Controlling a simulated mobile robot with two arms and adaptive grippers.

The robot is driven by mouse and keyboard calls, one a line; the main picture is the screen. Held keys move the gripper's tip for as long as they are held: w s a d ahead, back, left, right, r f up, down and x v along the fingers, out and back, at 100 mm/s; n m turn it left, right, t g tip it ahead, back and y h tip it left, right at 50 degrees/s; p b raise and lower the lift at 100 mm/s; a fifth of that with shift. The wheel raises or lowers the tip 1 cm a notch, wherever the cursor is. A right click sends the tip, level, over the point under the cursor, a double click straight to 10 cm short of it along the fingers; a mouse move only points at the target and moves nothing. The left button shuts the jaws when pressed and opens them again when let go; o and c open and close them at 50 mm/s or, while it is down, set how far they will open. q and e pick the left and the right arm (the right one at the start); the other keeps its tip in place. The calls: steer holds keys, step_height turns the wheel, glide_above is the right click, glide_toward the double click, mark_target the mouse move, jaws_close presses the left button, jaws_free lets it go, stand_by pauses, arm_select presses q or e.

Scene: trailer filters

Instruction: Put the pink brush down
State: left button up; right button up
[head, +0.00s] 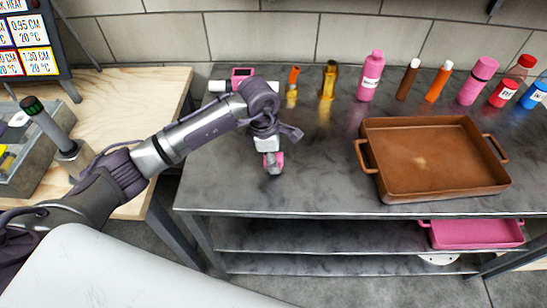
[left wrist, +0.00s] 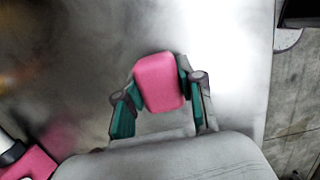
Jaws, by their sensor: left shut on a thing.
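The pink brush (left wrist: 160,82) shows in the left wrist view as a pink block between the two teal-padded fingers of my left gripper (left wrist: 157,100). The gripper is shut on it. In the head view my left gripper (head: 270,152) points down over the left part of the dark metal table (head: 310,178), with the pink brush (head: 273,167) at its fingertips. I cannot tell whether the brush touches the table top. My right gripper is not in view.
A brown pan (head: 430,160) with handles stands to the right. Bottles, including a pink bottle (head: 370,76), line the table's back. A pink and white device (head: 242,76) lies behind my gripper. A pink tray (head: 475,234) sits on the lower shelf. Table between gripper and pan is clear.

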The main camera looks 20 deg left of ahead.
arm_select(q)
steer(key=shift+f, duration=0.2)
steer(key=o, duration=1.1)
steer(key=shift+r, duration=0.1)
steer(key=shift+r, duration=0.35)
step_height(320, 180, up, 12)
steer(key=a+b, duration=0.1)
steer(key=shift+s+a+f+b, duration=0.25)
steer(key=shift+a+b, duration=0.05)
steer(key=shift+a, duration=0.05)
steer(key=shift+s+f, duration=0.1)
